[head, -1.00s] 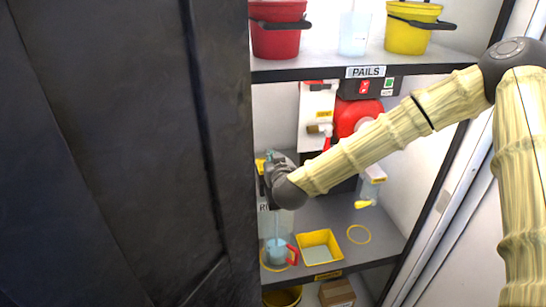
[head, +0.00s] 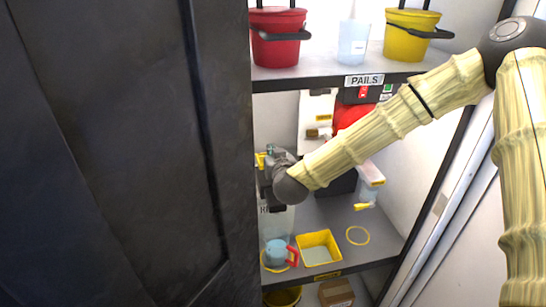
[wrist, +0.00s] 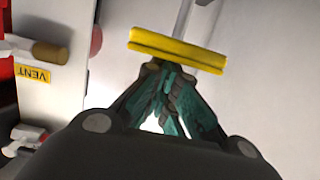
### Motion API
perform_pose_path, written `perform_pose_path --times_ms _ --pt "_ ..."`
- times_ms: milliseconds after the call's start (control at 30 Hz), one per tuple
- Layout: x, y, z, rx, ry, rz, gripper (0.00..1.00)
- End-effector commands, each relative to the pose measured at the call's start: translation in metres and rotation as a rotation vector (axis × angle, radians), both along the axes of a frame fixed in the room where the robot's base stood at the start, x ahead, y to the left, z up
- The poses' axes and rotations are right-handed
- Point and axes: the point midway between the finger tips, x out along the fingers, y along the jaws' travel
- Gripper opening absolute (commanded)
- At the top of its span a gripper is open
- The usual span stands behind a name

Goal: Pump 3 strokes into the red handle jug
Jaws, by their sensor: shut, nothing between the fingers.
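The red handle jug (head: 276,253) is a small light-blue jug. It stands upright inside a yellow ring on the grey shelf, under the clear container (head: 277,222). My gripper (head: 268,160) is above and behind that container in the head view, partly hidden by my wrist. In the wrist view my gripper (wrist: 165,72) has its dark green fingers brought together, empty. Their tips are right at the yellow bar (wrist: 178,50) on a pale rod; I cannot tell whether they touch it. The pump outlet is hidden.
A yellow tray (head: 335,244) and an empty yellow ring (head: 357,235) lie right of the jug. A red pail (head: 277,40) and a yellow pail (head: 408,38) stand on the upper shelf. A dark door (head: 110,150) closes off the left.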

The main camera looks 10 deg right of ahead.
Motion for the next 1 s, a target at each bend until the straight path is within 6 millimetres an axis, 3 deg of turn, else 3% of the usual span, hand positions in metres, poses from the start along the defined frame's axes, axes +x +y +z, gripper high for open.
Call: perform_pose_path --times_ms 600,1000 --pt "-0.082 -0.006 0.02 0.0 -0.001 0.002 0.0" --pt "-0.097 -0.008 0.025 0.0 -0.001 0.001 0.0"
